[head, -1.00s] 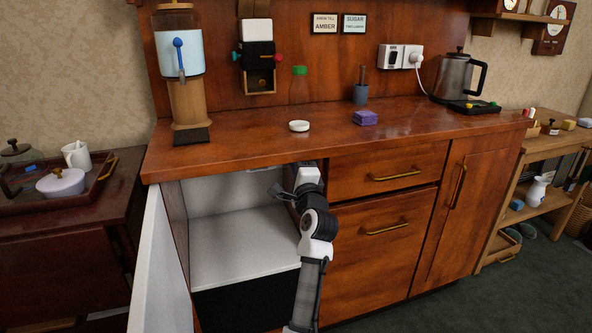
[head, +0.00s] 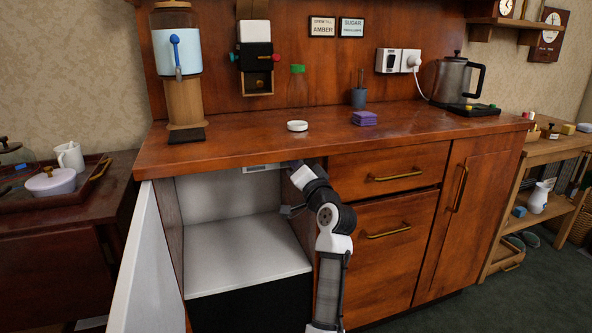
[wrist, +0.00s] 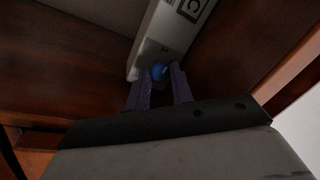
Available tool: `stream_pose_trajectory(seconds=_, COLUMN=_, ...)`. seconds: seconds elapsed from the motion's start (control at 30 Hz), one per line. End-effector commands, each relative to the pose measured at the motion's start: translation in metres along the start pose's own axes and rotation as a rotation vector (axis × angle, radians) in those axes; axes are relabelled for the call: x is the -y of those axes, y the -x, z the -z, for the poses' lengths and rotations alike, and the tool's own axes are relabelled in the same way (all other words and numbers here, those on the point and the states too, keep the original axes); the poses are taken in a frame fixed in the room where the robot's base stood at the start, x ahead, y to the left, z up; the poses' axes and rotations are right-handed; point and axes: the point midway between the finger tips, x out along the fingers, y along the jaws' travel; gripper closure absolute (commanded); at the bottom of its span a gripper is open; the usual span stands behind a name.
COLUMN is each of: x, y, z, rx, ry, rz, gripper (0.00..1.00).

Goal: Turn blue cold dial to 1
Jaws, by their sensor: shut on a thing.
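The blue cold dial (wrist: 158,70) is a small round blue knob on a pale strip (wrist: 165,38) in the wrist view. My gripper (wrist: 160,84) has its two fingers on either side of the dial and is shut on it. The dial's marks and the number it points to cannot be read. In the head view the pale panel (head: 262,169) shows under the counter at the top of the open cabinet. There my gripper is hidden behind my arm and the cabinet's upper edge.
The white cabinet door (head: 143,265) stands open at left. The wooden counter (head: 235,148) overhangs the opening, and a drawer (head: 385,165) is close to the right of my arm. The white cabinet shelf (head: 240,260) is bare.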

Motion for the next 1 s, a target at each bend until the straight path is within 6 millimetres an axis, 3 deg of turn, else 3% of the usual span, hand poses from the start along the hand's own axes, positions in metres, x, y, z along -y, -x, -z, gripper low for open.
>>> stream_pose_trajectory(seconds=0.73, x=0.0001, y=-0.0003, z=0.0005, rx=0.019, ry=0.089, rz=0.005, gripper=1.00)
stream_pose_trajectory(seconds=0.77, x=0.0001, y=-0.0003, z=0.0005, rx=0.019, ry=0.089, rz=0.005, gripper=0.76)
stream_pose_trajectory(seconds=0.9, x=0.0002, y=-0.0003, z=0.0005, rx=0.019, ry=0.088, rz=0.005, gripper=0.58)
stream_pose_trajectory(seconds=1.0, x=0.0001, y=-0.0002, z=0.0004, rx=0.019, ry=0.088, rz=0.005, gripper=0.56)
